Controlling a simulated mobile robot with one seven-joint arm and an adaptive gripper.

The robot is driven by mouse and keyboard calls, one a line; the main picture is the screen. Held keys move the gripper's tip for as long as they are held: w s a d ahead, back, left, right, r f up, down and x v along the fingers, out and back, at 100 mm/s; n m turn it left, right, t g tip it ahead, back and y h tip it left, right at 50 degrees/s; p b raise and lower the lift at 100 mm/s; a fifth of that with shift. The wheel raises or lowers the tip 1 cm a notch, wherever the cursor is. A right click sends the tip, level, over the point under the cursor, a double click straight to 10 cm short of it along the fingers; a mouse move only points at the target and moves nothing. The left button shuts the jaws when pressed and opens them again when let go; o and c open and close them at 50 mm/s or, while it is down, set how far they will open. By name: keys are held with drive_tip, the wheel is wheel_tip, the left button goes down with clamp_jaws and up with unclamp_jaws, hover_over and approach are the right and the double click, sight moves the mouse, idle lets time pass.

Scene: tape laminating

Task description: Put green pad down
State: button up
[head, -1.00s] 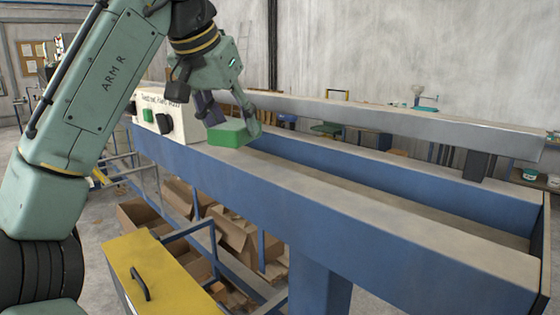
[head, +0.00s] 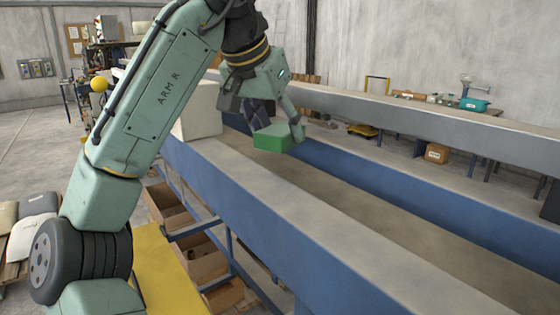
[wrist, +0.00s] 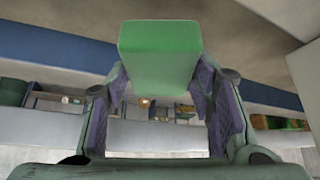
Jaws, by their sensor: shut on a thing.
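The green pad (head: 272,138) is a small block held at the tips of my gripper (head: 277,126). My gripper is shut on it, with one finger on each side. In the wrist view the pad (wrist: 158,52) stands between the purple-lined fingers of my gripper (wrist: 160,75). In the head view the pad appears over the long blue machine's inner channel, near its front rail (head: 270,200). I cannot tell the exact gap between the pad and the surfaces below.
A white box (head: 197,110) stands on the rail just left of my gripper. A far rail (head: 420,115) runs along the back. A yellow-topped cabinet (head: 165,275) is low in front. The channel floor (head: 400,215) is bare to the right.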

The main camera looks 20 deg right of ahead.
drive_tip(key=shift+f+p, duration=0.35)
drive_tip(key=shift+f, duration=2.65)
drive_tip(key=shift+f, duration=0.15)
drive_tip(key=o, duration=1.2)
drive_tip(key=shift+c, duration=0.2)
drive_tip(key=b+v, duration=0.2)
drive_tip(key=v, duration=1)
